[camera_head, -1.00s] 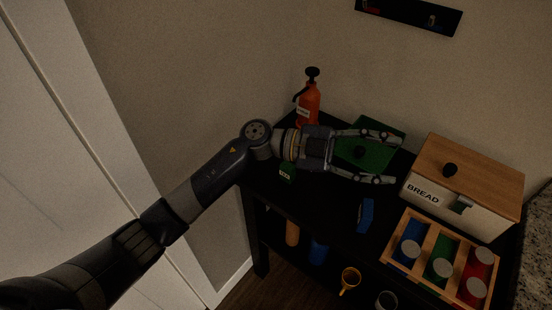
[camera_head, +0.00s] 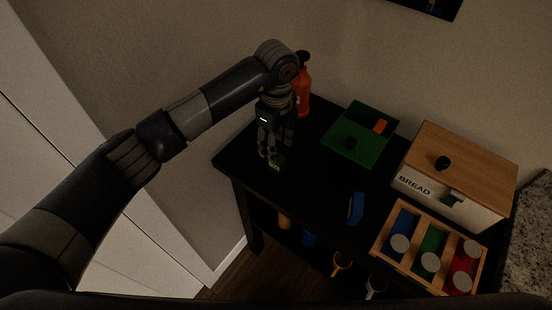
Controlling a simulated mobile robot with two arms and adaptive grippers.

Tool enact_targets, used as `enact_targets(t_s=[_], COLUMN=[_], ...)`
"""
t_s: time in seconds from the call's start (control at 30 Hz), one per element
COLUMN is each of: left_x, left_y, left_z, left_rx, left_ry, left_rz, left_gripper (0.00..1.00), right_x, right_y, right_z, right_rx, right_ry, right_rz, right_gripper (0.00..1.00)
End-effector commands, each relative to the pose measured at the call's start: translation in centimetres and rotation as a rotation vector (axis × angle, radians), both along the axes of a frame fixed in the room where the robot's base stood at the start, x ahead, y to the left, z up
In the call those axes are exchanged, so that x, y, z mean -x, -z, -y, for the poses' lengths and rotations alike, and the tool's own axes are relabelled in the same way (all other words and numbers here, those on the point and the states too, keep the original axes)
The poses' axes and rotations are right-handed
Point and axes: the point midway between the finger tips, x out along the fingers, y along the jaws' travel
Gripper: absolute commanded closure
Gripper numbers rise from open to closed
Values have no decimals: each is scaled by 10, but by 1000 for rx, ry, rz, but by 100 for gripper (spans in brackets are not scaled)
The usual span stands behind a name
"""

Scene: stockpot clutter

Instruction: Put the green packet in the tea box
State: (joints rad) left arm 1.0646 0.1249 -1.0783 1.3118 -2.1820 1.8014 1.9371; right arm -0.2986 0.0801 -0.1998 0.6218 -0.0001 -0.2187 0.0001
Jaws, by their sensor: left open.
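My left gripper (camera_head: 272,155) points down at the left end of the black table, open. The small green packet (camera_head: 279,163) is at its fingertips, partly hidden by them; I cannot tell whether they touch it. A wooden divided box (camera_head: 378,243) with blue, green and red compartments stands at the front right. I can read no tea label on either. My right gripper is not in view.
An orange-red bottle (camera_head: 304,90) with a black top stands close behind the gripper. A bread box (camera_head: 475,170) stands at the right. A blue packet (camera_head: 355,208) lies mid-table. Mugs (camera_head: 341,262) are on a lower shelf. The table between green packet and blue packet is clear.

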Motion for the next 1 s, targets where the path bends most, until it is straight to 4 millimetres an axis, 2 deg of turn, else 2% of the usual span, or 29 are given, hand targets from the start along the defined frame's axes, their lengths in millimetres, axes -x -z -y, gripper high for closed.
enact_targets(t_s=[0.2,0.37,0.5,0.6,0.73,0.93,1.0], left_x=[0,3,5,5,4,4,4], left_y=[22,33,51,67,75,76,76], left_z=[1,2,4,3,4,3,3], left_rx=[2,3,2,2,3,4,4], left_ry=[1,1,1,-1,1,1,1], left_rz=[0,-5,-4,-4,-1,0,0], left_gripper=[53,53,53,53,53,53,69], right_x=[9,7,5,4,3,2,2], right_y=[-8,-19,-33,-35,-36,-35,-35], right_z=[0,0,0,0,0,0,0], right_rx=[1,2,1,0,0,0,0], right_ry=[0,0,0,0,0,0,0], right_rz=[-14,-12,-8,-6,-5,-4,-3], right_gripper=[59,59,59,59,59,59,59])
